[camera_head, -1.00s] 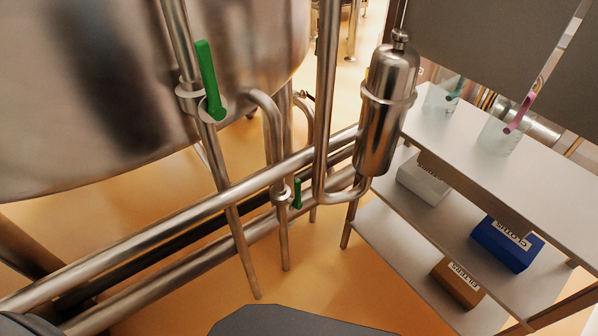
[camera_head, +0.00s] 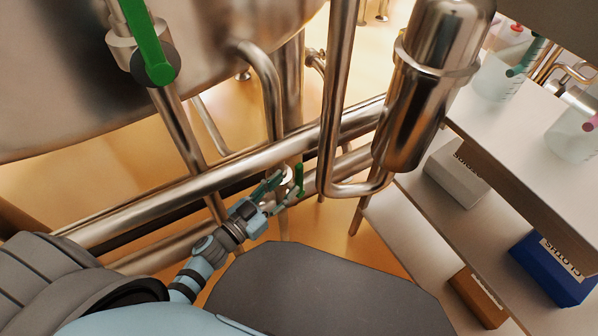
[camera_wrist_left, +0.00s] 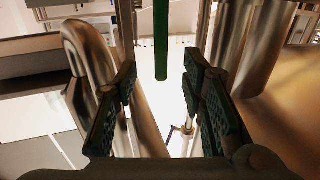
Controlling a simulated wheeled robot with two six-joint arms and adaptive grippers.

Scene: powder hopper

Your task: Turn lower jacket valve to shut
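The lower jacket valve's green handle (camera_head: 299,180) stands upright on a pipe fitting below the steel vessel. It also shows in the left wrist view (camera_wrist_left: 161,40), hanging into the top middle between the fingers. My left gripper (camera_head: 276,188) is open with its fingertips close to the handle. In the left wrist view the two dark fingers (camera_wrist_left: 163,105) are spread apart with a gap on both sides of the handle, and I see no contact. A larger green handle (camera_head: 147,42) sits on the upper valve at the upper left. My right gripper is not in view.
Steel pipes (camera_head: 190,190) run diagonally behind my left arm. A steel canister (camera_head: 430,85) hangs right of the valve. A white shelf (camera_head: 385,235) with boxes, including a blue one (camera_head: 552,268), stands at the right. Beakers (camera_head: 497,77) stand on its top.

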